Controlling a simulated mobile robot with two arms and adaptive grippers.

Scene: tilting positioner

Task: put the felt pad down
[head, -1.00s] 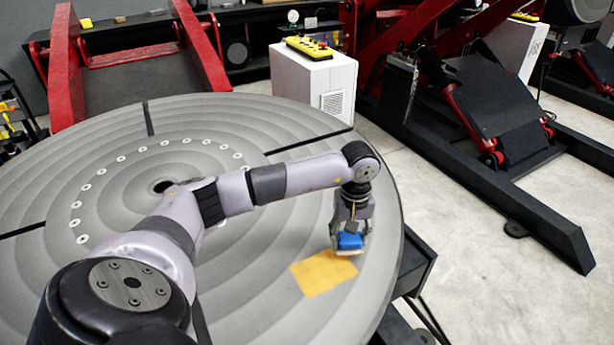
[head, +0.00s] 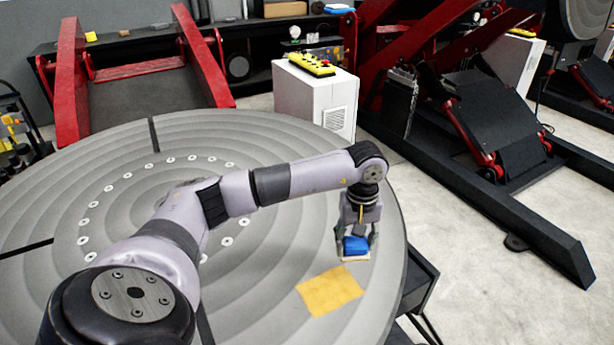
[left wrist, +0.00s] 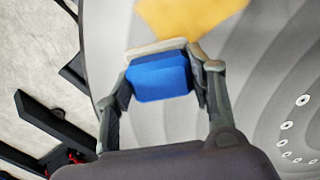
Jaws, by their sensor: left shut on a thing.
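The felt pad (head: 355,246) is a blue block with a thin pale layer along its underside. My left gripper (head: 356,251) is shut on it, one finger on each side, over the right part of the round grey table (head: 270,285). The pad is just beyond the far edge of a yellow square (head: 330,291). I cannot tell if its underside touches the table. In the left wrist view, the pad (left wrist: 160,78) sits between the fingers, with the yellow square (left wrist: 190,15) past it. My right gripper is not in view.
The table has radial slots and a ring of pale bolts around its middle. Its right rim is close to the pad, with concrete floor beyond. A white cabinet (head: 313,98) with a yellow control box (head: 312,65) stands behind. Red and black machines stand at the back.

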